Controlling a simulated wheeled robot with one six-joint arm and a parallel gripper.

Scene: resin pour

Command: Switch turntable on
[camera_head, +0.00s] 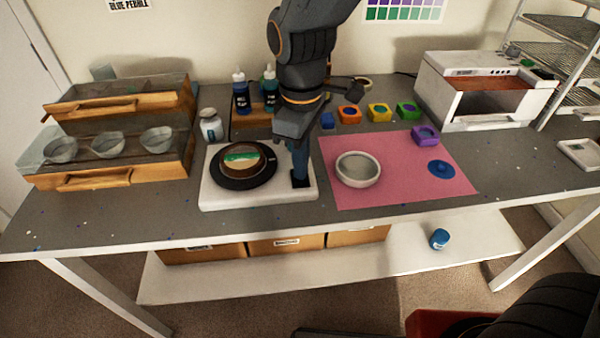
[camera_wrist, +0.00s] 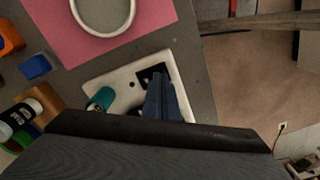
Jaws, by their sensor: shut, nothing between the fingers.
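The turntable (camera_head: 210,192) is a white slab on the table with a black disc at its left and a round brown, white and green piece (camera_head: 240,157) on the disc. A small black switch panel (camera_head: 306,184) lies at the slab's right side. My gripper (camera_head: 299,180) is shut and empty, pointing down with its fingertips at this panel. In the wrist view the panel (camera_wrist: 146,73) shows just beyond the fingertips. I cannot tell whether they touch it. The disc is mostly hidden there.
A pink mat (camera_head: 400,188) with a white round dish (camera_head: 358,168) lies just right of the turntable. Bottles (camera_head: 241,95) stand behind it, colored pots (camera_head: 380,111) behind the mat. Wooden drawers with cups (camera_head: 105,175) are left, a white oven (camera_head: 475,90) right.

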